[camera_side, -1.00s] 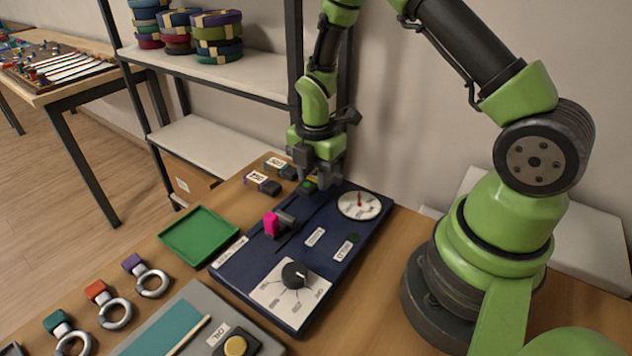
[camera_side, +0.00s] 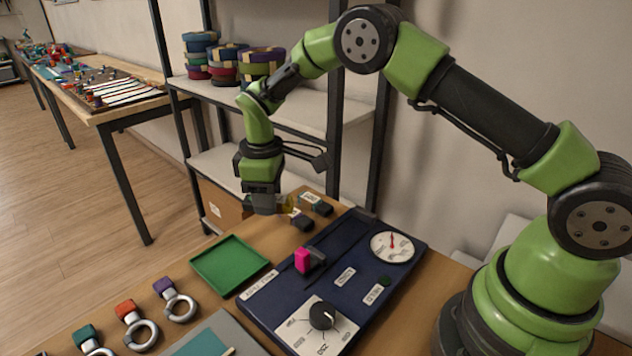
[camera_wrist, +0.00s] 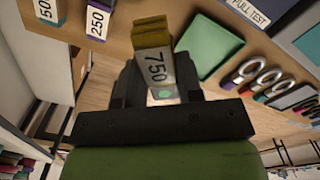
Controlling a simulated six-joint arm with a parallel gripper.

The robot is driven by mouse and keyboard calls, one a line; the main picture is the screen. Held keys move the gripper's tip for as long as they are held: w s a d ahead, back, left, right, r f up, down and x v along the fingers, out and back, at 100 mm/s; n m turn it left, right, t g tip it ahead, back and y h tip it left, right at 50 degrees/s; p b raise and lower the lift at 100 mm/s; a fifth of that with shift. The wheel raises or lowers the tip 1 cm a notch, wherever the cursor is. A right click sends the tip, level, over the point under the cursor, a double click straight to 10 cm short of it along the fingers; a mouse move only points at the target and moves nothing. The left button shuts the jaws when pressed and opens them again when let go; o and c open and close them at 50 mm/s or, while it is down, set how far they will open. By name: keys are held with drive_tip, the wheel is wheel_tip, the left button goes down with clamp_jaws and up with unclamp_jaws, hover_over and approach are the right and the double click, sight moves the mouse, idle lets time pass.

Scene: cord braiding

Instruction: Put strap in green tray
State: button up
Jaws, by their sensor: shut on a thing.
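My gripper (camera_wrist: 158,92) is shut on a yellow folded strap (camera_wrist: 152,30) with a white label reading 750. The green tray (camera_side: 230,265) lies empty on the table, nearer the camera and left of my gripper. It also shows in the wrist view (camera_wrist: 208,45), right of the held strap. The strap is apart from the tray.
A navy test board (camera_side: 345,285) with a dial, knob and pink block lies right of the tray. Two labelled dark pieces (camera_side: 308,210) sit behind it. Several ring pieces (camera_side: 178,300) lie in front left. A shelf (camera_side: 285,110) with coloured rolls stands behind my gripper.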

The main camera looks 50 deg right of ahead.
sight(229, 263)
drive_tip(key=a+m, duration=0.2)
drive_tip(key=w+a+f+m, duration=0.1)
drive_tip(key=a+m, duration=0.1)
drive_tip(key=a, duration=0.1)
drive_tip(key=w+a+f+m, duration=0.1)
drive_tip(key=a+m, duration=0.1)
drive_tip(key=a, duration=0.1)
drive_tip(key=shift+f, duration=0.2)
drive_tip(key=shift+a+f+m, duration=0.2)
drive_tip(key=shift+a+m, duration=0.3)
drive_tip(key=shift+m, duration=0.1)
drive_tip(key=shift+f, duration=2.6)
drive_tip(key=shift+f, duration=0.3)
drive_tip(key=o, duration=1.1)
drive_tip(key=shift+c, duration=0.2)
wheel_tip(229, 263, up, 11)
